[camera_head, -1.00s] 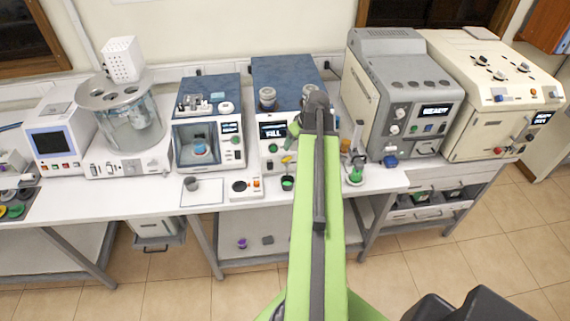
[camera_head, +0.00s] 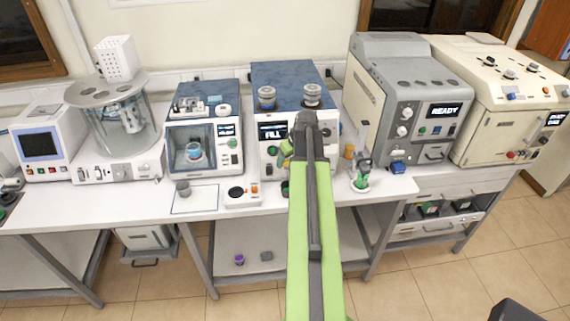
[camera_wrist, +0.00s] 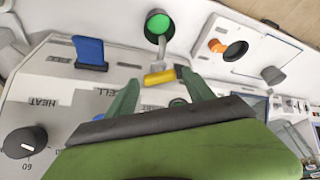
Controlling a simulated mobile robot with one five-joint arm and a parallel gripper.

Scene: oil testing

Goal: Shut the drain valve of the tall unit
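The tall unit is the white cabinet with a blue top and a FILL display (camera_head: 273,131) in the head view. My arm crosses in front of it and covers part of its front. My gripper (camera_wrist: 160,92) is open, with one green finger on each side of the yellow handle. I cannot tell whether either finger touches it. A cup with green inside (camera_wrist: 158,26) is near the spout.
A small plate box with an orange knob (camera_head: 253,189) stands in front of the tall unit. A HEAT knob (camera_wrist: 24,142) is on the panel. Other machines stand close on both sides.

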